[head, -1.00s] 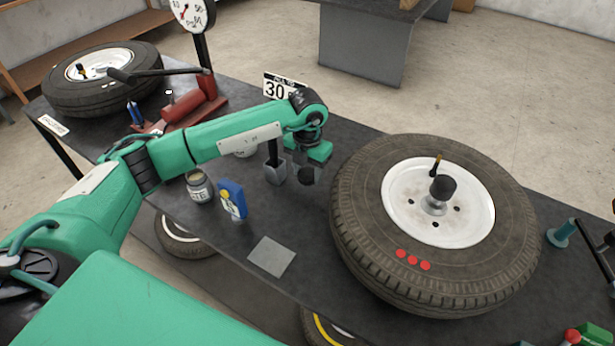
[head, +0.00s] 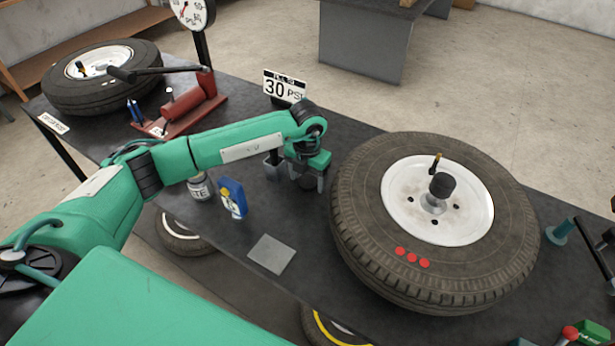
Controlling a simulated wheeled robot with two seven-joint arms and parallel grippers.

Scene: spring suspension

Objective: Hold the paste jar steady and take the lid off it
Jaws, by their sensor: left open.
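The paste jar (head: 200,188) stands on the dark bench at the left centre, a small jar with a pale label. My left forearm crosses in front of its top, so its lid is hidden. My left gripper (head: 309,182) is open and points down over the bench, to the right of the jar and well apart from it, close to the big tyre's left side. Its fingertips are small and dark, and I cannot make out what is beneath them. My right gripper is not in view.
A large tyre on a white rim (head: 437,290) lies on the right. A grey holder (head: 272,168) is near my gripper. A grey square pad (head: 271,254) lies in front. Another tyre (head: 100,95) lies at the back left.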

